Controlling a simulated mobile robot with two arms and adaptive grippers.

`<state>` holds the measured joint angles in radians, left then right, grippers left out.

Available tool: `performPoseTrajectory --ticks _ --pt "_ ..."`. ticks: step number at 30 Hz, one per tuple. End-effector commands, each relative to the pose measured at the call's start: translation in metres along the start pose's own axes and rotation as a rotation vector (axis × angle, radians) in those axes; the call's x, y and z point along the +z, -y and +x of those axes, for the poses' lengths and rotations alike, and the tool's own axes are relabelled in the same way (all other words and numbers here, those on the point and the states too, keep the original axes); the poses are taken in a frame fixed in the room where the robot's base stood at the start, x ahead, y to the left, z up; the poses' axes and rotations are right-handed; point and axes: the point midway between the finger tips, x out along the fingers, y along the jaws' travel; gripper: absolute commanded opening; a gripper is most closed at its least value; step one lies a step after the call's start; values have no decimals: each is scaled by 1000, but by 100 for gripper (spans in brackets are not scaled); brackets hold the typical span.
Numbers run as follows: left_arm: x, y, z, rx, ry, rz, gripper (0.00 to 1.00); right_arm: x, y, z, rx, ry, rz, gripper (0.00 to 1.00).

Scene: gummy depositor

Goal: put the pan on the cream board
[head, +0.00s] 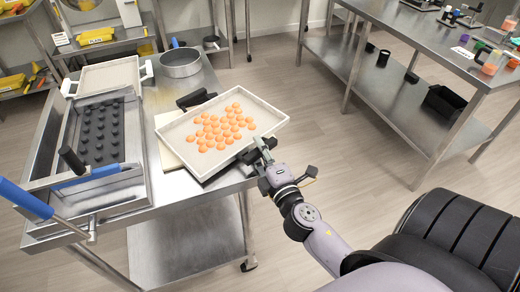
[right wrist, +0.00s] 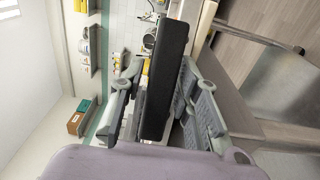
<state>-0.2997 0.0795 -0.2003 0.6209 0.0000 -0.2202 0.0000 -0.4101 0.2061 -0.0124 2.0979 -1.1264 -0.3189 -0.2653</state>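A shallow light rectangular pan (head: 172,130) holds many orange gummies and has black handles at its far left and near right ends. The cream board (head: 167,151) shows at the pan's left edge, mostly hidden beneath it. The pan overlaps the board and reaches past the table's right edge; I cannot tell whether it rests on the board. My right gripper (head: 265,160) is at the near right handle. In the right wrist view, its fingers lie on both sides of the black handle (right wrist: 163,80), closed on it. My left gripper is not in view.
A depositor with a dark studded plate (head: 99,130) and blue-handled lever (head: 25,199) stands left on the steel table. A round metal pot (head: 180,64) sits at the back. Another steel table (head: 420,45) stands right, with open floor between.

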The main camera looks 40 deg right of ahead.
Motion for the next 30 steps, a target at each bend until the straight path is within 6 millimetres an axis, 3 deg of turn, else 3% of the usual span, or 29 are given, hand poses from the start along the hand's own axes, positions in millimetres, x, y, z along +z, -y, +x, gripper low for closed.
performPoseTrajectory --ticks 14,30 --pt "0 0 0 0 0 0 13 0 -1 -2 -1 0 0 39" --pt "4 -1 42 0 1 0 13 1 3 -95 -2 3 1 39"
